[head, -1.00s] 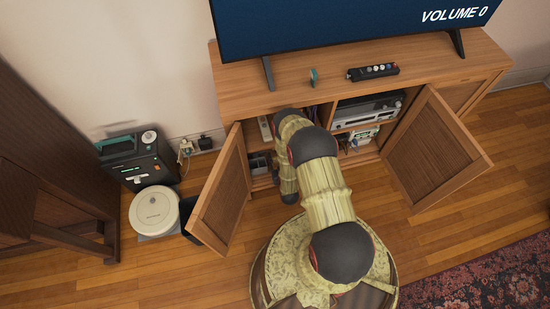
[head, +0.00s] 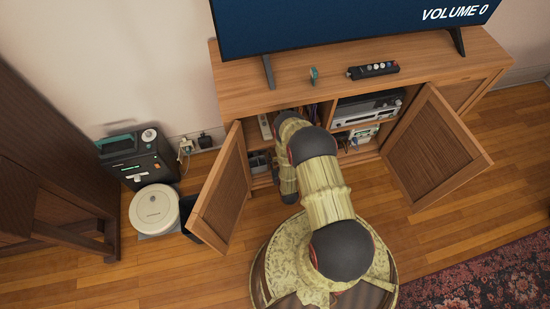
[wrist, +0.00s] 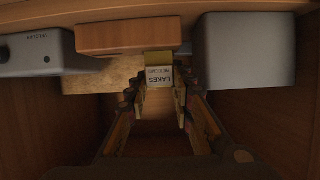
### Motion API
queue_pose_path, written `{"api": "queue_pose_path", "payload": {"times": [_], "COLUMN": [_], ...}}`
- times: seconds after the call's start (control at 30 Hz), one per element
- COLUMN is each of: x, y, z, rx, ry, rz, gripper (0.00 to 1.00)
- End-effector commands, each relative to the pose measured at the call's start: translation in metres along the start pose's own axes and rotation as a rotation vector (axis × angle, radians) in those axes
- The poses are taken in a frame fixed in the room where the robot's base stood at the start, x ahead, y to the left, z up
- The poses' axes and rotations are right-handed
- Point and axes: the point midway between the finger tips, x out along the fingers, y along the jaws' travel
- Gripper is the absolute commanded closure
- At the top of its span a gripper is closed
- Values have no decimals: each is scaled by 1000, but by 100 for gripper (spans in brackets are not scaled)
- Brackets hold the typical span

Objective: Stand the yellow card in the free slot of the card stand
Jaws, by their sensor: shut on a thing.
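In the wrist view my gripper (wrist: 161,100) is shut on a small card with a yellowish edge and a pale printed face (wrist: 160,76). The print reads "LAKES" upside down. The card is between the fingertips, close in front of a wooden block (wrist: 125,38). I cannot tell whether the block is the card stand, and no free slot can be made out. In the head view my arm reaches into the left part of the open cabinet (head: 240,92), and my gripper and the card are hidden there.
A grey box (wrist: 245,50) stands right of the card, and a grey device (wrist: 45,50) stands left. Cabinet side walls are close on both sides. The open left door (head: 222,192) and right door (head: 432,148) flank my arm. A robot vacuum (head: 154,209) lies on the floor.

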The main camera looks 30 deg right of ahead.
Motion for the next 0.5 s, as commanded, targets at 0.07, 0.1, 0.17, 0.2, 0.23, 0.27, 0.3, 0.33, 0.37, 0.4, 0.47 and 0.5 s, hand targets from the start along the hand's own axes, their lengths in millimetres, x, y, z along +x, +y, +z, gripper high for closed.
{"api": "queue_pose_path", "payload": {"times": [0.07, 0.1, 0.17, 0.2, 0.23, 0.27, 0.3, 0.33, 0.37, 0.4, 0.47, 0.5], "x": [1, 1, 2, 2, 2, 2, 2, 2, 2, 2, 2, 2], "y": [0, 0, 0, 0, 0, 0, 0, 0, 0, 0, 0, 0], "z": [1, 2, 3, 3, 4, 4, 5, 5, 5, 5, 5, 5], "rx": [0, 0, 0, 0, 0, 0, 0, 0, 0, 0, 0, 0], "ry": [0, 1, 1, 1, 1, 1, 1, 1, 1, 1, 1, 1], "rz": [0, 0, 0, 0, 0, 0, 0, 0, 0, 0, 0, 0], "gripper": [88, 88, 88, 88, 88, 88, 88, 76, 74, 72, 68, 66]}}
